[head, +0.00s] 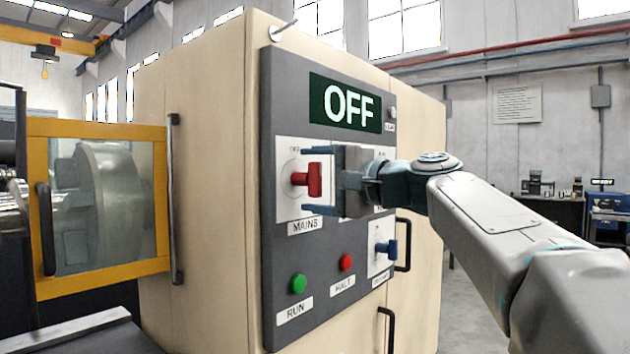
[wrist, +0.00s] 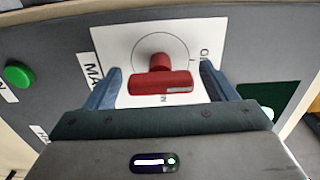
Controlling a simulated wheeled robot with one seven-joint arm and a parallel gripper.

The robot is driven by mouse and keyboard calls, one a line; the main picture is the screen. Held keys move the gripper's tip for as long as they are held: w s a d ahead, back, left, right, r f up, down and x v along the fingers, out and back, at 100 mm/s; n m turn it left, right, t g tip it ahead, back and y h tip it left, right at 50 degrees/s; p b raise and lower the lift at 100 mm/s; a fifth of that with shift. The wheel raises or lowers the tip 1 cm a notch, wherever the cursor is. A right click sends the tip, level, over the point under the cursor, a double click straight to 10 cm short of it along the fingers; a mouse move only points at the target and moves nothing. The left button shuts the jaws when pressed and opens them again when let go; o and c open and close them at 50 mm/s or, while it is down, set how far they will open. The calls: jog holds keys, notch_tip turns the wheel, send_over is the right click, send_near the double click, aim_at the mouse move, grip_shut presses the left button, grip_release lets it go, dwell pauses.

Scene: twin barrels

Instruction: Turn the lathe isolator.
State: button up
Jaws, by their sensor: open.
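The lathe isolator is a red rotary handle (head: 314,180) on a white plate labelled MAINS, on the grey control panel (head: 267,130) of the cream cabinet. The display (head: 345,103) above it reads OFF. My gripper (head: 305,181) is at the handle with its blue fingers above and below it. In the wrist view the red handle (wrist: 160,83) lies between the two fingertips (wrist: 158,82), with a gap visible on each side. The fingers are open and do not appear to touch it. The right part of the plate is hidden behind my gripper in the head view.
A green RUN button (head: 298,283) and a red HALT button (head: 346,262) sit below. A blue rotary switch (head: 388,248) is at lower right, beside black door handles (head: 403,245). A yellow-framed guard (head: 100,128) covers the lathe chuck at left.

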jog(key=v, duration=1.3)
jog(key=shift+s+d, duration=0.25)
jog(key=shift+d, duration=0.05)
notch_tip(320, 180, down, 8)
jog(key=s+a+g+h+p, duration=0.15)
jog(key=h+p, duration=0.25)
jog(key=p, duration=0.4)
jog(key=s+d+f+n+g+h+p, duration=0.3)
jog(key=s+f+h+p, duration=0.2)
jog(key=s+f+p, duration=0.1)
jog(key=s+d+f+n+g+h+p, duration=0.3)
jog(key=s+f+n+h+p, duration=0.1)
jog(key=s+f+p, duration=0.3)
notch_tip(320, 180, down, 4)
jog(key=shift+s+d+r+g+h, duration=0.1)
jog(key=shift+s+d+g+h, duration=0.35)
jog(key=shift+s, duration=0.75)
jog(key=shift+a, duration=0.2)
